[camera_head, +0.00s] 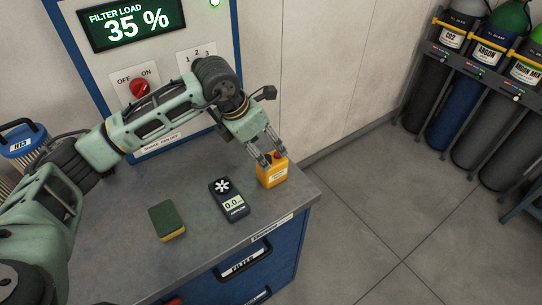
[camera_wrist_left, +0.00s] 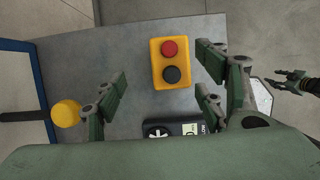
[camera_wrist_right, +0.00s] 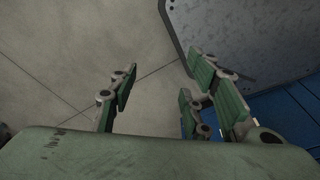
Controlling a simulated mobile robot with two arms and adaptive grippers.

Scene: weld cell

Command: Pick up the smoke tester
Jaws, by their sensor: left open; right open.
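The smoke tester, which I take to be the yellow box (camera_head: 272,175) with a red and a black round top part, stands near the right end of the grey bench. It also shows in the left wrist view (camera_wrist_left: 171,64). My left gripper (camera_head: 272,158) is open just above it, and in the left wrist view (camera_wrist_left: 161,75) the box appears between the spread fingers. I cannot tell whether they touch it. My right gripper (camera_wrist_right: 160,80) is open and empty over the floor beside the bench corner. It also shows at the right edge of the left wrist view (camera_wrist_left: 297,82).
A dark meter (camera_head: 231,200) with a white fan and display lies left of the box. A green-yellow sponge (camera_head: 168,222) lies farther left on the bench (camera_head: 120,235). A control panel (camera_head: 180,75) stands behind. Gas cylinders (camera_head: 448,125) stand far right. The floor between is clear.

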